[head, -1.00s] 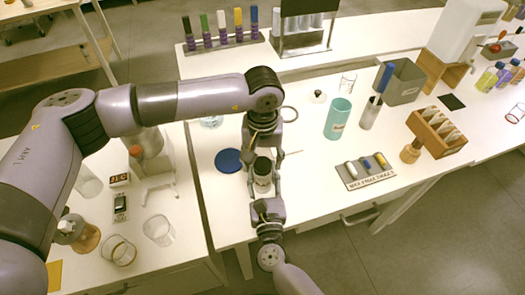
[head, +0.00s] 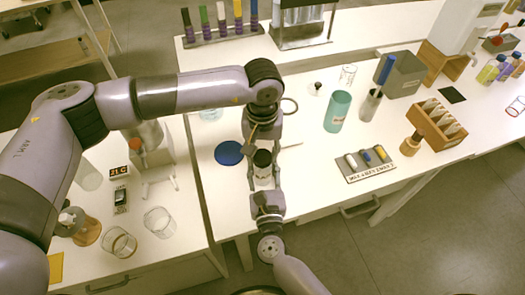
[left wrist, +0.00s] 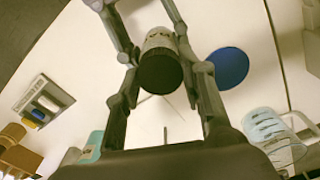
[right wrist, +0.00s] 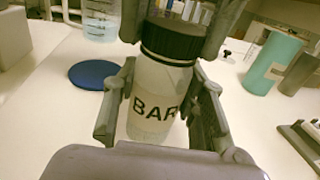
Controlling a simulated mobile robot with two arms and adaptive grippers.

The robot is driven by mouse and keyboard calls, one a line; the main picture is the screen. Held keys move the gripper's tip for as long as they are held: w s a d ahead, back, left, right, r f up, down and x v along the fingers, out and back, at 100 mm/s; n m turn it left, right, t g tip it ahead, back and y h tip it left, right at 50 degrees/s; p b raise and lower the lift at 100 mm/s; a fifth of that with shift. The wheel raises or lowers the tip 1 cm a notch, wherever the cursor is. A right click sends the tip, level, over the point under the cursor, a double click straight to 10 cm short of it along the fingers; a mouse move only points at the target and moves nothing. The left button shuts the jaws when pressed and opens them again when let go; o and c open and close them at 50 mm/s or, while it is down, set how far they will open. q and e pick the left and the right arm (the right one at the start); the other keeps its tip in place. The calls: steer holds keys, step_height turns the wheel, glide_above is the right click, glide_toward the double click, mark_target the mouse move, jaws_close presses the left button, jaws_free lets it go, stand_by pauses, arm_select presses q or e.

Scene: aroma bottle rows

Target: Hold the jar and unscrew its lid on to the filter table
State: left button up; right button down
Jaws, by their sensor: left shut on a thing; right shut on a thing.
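The jar (head: 263,171) is white with a dark lid and stands upright between my two grippers. In the right wrist view, the jar body (right wrist: 155,95) carries black letters reading "BAR". My right gripper (right wrist: 165,115) is shut on the body from both sides. My left gripper (head: 262,152) comes from above and is shut on the dark lid (right wrist: 171,40). The lid is still on the jar, and in the left wrist view its round top (left wrist: 160,70) faces the camera between the fingers. I cannot tell which thing is the filter table; a flat blue disc (head: 229,153) lies left of the jar.
A teal cup (head: 337,111), a metal cylinder (head: 369,105) and a grey box (head: 404,75) stand to the right. A tray with small bottles (head: 367,163) lies at the front right. Glass beakers (head: 118,242) stand on the left table.

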arm_select(q)
steer(key=n, duration=0.4)
steer(key=shift+n, duration=0.3)
steer(key=shift+c, duration=0.3)
steer(key=n, duration=0.3)
steer(key=shift+n, duration=0.4)
steer(key=n, duration=0.5)
steer(key=shift+n, duration=0.4)
steer(key=n, duration=0.3)
steer(key=shift+n, duration=0.4)
steer(key=n, duration=0.5)
steer(key=shift+n, duration=0.4)
steer(key=n, duration=0.3)
steer(key=shift+n, duration=0.3)
steer(key=n, duration=0.8)
steer(key=shift+r+n, duration=0.1)
steer(key=shift+n, duration=0.2)
